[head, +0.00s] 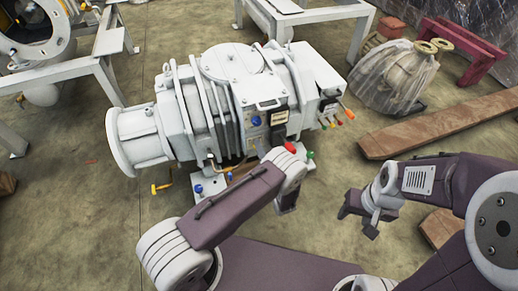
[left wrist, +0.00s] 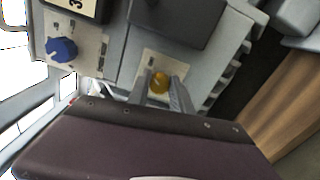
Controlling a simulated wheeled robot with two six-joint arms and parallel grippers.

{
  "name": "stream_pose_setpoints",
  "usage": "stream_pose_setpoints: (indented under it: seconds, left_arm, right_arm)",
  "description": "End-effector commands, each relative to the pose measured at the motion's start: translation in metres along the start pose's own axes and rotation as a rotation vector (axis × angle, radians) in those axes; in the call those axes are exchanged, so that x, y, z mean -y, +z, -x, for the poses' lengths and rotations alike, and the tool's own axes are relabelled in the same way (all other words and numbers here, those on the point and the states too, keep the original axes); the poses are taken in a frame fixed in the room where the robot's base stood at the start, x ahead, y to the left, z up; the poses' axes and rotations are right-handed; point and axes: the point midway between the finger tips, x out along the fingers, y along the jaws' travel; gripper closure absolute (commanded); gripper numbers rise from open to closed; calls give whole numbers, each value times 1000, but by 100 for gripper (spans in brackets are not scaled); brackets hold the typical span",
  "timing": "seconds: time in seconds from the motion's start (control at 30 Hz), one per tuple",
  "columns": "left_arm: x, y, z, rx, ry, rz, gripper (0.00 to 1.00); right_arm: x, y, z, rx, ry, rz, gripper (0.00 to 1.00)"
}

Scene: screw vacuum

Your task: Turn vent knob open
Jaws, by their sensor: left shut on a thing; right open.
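The grey vacuum machine (head: 215,85) stands on the floor with several coloured knobs and handles. In the left wrist view, a round yellow knob (left wrist: 158,82) sits on a small pale plate. My left gripper (left wrist: 162,88) is shut on this knob, one finger on each side. In the head view my left arm hides the fingertips and the yellow knob. A blue knob (left wrist: 62,49) is on the panel to the left, apart from the fingers; it also shows in the head view (head: 256,120). No vent label is readable. My right gripper (head: 358,222) is open and empty.
A red knob (head: 290,147) and a green knob (head: 310,154) are close to my left arm. Several coloured handles (head: 338,119) stick out at the machine's right end. Wooden planks (head: 440,125) lie on the right. The floor between machine and planks is clear.

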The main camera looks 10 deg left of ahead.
Motion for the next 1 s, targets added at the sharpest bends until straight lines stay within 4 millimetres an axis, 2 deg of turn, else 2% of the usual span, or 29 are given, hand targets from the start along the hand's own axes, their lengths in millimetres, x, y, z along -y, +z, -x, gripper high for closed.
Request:
stream_pose_setpoints:
  seconds: [0.27,0.3,0.33,0.37,0.67,0.77,1.0]
  left_arm:
    - [2,-1,1,0,-3,-2,100]
    - [2,-1,1,0,-3,-2,63]
    - [2,-1,1,0,-3,-2,54]
    - [1,-1,1,0,-3,-2,52]
    - [0,0,2,1,-2,0,52]
    - [-3,2,15,4,-3,-1,52]
    - [-4,2,69,7,-2,-2,52]
  right_arm:
    - [0,0,0,0,0,0,48]
    - [0,0,0,0,0,0,48]
    - [0,0,0,0,0,0,48]
    - [0,0,0,0,0,0,48]
    - [0,0,2,0,0,0,48]
    - [0,-1,11,0,0,0,48]
    - [1,-4,36,0,0,0,48]
